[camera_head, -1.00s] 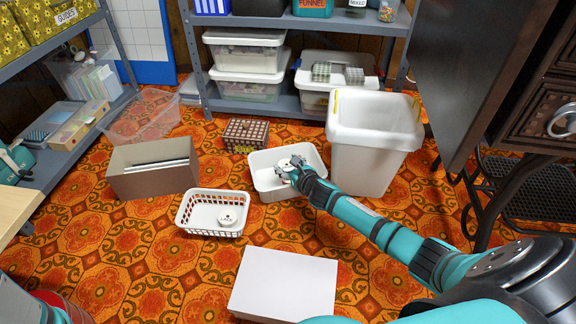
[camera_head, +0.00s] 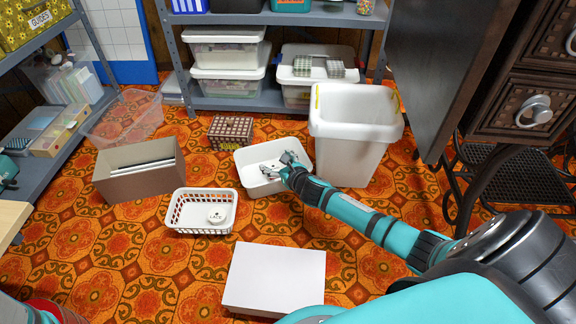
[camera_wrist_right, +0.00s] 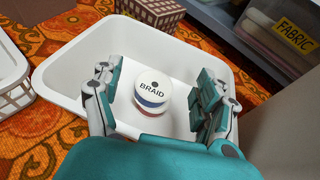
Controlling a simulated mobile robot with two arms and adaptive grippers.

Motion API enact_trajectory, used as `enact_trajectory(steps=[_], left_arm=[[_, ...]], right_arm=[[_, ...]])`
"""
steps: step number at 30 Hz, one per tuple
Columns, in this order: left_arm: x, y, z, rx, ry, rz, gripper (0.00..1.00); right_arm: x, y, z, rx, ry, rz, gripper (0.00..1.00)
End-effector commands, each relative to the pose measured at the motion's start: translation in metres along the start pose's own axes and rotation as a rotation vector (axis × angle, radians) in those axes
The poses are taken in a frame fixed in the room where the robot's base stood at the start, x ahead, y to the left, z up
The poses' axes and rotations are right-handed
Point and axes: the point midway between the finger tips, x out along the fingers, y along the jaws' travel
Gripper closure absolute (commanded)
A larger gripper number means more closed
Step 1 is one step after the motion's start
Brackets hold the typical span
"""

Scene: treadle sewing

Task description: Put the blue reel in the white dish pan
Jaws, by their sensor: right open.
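The white dish pan (camera_head: 243,180) stands on the floor in the middle of the head view; its wall also fills much of the right wrist view (camera_wrist_right: 75,72). In the wrist view a reel with a white top marked BRAID (camera_wrist_right: 153,86) and a blue band sits inside the pan. A red band shows under the blue one; I cannot tell whether that is a second reel. My right gripper (camera_wrist_right: 158,78) is open, its fingers on either side of the reel with gaps. In the head view the right gripper (camera_head: 279,165) reaches into the pan. My left gripper is not in view.
A white basket (camera_head: 177,226) holding a white-topped reel (camera_head: 216,216) is left of the pan. A brown patterned box (camera_head: 231,132) stands behind, and a tall white bin (camera_head: 355,140) stands close on the right. A white box (camera_head: 275,278) lies in front.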

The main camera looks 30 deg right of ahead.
Motion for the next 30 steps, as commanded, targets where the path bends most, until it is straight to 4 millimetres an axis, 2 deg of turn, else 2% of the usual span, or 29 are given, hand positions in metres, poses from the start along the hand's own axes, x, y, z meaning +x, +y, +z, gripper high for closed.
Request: enact_trajectory(steps=[1, 9, 15, 23, 26, 29, 30], left_arm=[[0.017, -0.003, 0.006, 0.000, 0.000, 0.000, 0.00], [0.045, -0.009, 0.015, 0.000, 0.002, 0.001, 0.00], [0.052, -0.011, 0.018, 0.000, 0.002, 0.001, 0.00], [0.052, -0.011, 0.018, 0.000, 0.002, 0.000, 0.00], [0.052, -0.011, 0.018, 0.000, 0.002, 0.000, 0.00], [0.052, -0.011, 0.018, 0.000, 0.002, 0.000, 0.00], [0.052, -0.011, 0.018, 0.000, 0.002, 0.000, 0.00]], right_arm=[[-0.017, 0.000, 0.007, -0.001, 0.002, 0.001, 0.25], [-0.071, 0.000, 0.005, 0.000, 0.000, 0.000, 0.25], [-0.089, 0.000, 0.003, 0.001, -0.002, -0.001, 0.25], [-0.091, 0.000, 0.002, 0.002, -0.005, 0.000, 0.25], [-0.089, 0.009, 0.016, 0.045, -0.029, 0.019, 0.25], [-0.086, 0.034, 0.054, 0.168, -0.097, 0.077, 0.25], [-0.085, 0.048, 0.075, 0.243, -0.133, 0.114, 0.25]])
